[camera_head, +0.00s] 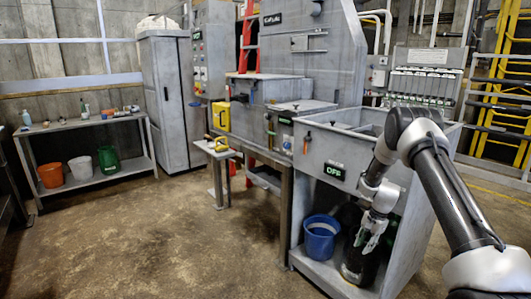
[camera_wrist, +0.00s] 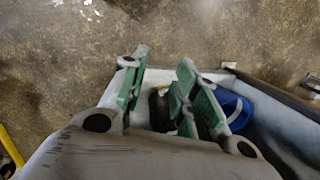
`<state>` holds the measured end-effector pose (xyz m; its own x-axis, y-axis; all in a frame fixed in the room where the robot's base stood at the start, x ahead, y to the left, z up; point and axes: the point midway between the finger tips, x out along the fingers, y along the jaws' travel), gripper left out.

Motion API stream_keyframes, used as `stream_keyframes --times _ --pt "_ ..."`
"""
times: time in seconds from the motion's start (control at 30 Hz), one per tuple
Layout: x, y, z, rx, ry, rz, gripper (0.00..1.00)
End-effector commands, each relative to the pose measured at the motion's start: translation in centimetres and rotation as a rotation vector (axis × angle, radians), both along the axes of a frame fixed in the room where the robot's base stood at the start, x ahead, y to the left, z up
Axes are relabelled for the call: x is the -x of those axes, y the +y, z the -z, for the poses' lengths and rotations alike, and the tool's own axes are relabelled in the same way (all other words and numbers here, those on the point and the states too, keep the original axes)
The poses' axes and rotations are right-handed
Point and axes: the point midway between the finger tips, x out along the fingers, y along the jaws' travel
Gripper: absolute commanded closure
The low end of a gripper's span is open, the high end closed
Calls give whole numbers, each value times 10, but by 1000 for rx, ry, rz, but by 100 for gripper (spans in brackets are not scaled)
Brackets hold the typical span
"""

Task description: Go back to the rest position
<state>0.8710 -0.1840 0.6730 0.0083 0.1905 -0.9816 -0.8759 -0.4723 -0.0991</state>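My gripper (camera_head: 373,238) hangs from my arm at the right, in front of the grey sink cabinet (camera_head: 340,150), with its fingers pointing down. In the wrist view my gripper (camera_wrist: 162,62) has its two green-padded fingers apart, with bare floor showing between the tips. Nothing is held between them. A dark cylinder (camera_head: 358,262) stands on the cabinet's lower shelf behind and below the gripper, partly hidden by it. A dark shape (camera_wrist: 159,110), likely the same cylinder, shows behind the fingers in the wrist view.
A blue bucket (camera_head: 320,240) stands on the lower shelf left of the cylinder. The sign (camera_head: 334,171) reads OFF. A side table (camera_head: 217,149), a grey locker (camera_head: 167,100) and a shelf table (camera_head: 85,125) with buckets stand further left. The floor (camera_head: 180,235) in front is clear.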

Motion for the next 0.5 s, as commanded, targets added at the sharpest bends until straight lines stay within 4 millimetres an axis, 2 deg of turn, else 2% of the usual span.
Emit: stream_keyframes --times 0.03,0.2,0.4,0.5 --pt "13 3 -37 4 0 -94 70" --pt "73 11 -143 13 12 -409 70" --pt "157 18 -248 32 6 -699 70" --pt "202 21 -290 48 -4 -812 70"
